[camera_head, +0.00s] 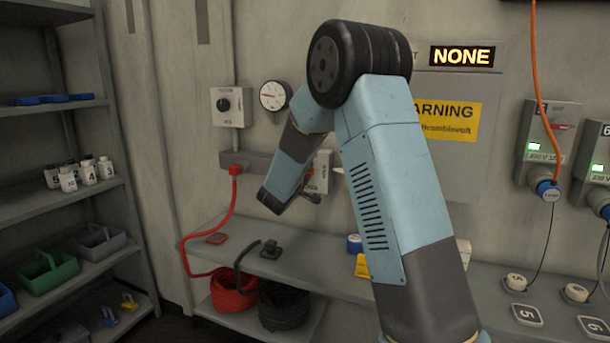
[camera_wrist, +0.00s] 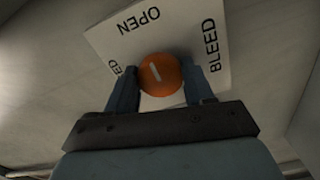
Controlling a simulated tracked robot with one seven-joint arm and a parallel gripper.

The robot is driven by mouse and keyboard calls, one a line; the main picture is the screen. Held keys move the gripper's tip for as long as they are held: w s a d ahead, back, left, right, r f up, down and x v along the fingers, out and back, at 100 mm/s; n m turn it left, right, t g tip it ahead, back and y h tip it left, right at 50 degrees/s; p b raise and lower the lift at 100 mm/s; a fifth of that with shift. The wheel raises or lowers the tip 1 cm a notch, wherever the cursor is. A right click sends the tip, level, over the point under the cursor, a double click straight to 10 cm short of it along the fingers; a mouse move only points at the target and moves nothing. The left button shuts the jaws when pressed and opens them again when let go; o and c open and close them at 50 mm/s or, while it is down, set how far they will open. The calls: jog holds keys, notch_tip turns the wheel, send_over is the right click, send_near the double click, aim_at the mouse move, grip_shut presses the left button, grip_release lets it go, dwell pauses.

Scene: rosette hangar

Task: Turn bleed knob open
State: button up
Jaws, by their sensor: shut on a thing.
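The bleed knob is a round orange knob (camera_wrist: 161,73) with a pale line on its face, and it shows in the wrist view. It sits on a white plate (camera_wrist: 190,40) lettered OPEN and BLEED, with a third word partly hidden, ending in ED. My gripper (camera_wrist: 163,85) has one finger on each side of the knob and is shut on it. The pale line points toward the upper left of the wrist picture, roughly toward OPEN. In the head view my arm hides the knob; part of a light panel (camera_head: 321,173) shows beside my gripper (camera_head: 310,197).
A dial box (camera_head: 224,106) and a round gauge (camera_head: 273,95) are on the wall left of my arm. A shelf (camera_head: 195,247) below bears red and black cables. Breaker boxes (camera_head: 546,135) with an orange cable are at the right. A storage rack (camera_head: 66,107) stands at the left.

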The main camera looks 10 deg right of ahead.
jog(key=shift+f, duration=0.35)
jog(key=o, duration=1)
jog(key=shift+r, duration=0.15)
jog(key=shift+o, duration=0.2)
jog(key=shift+a, duration=0.1)
jog(key=v, duration=1.3)
jog(key=shift+s, duration=0.3)
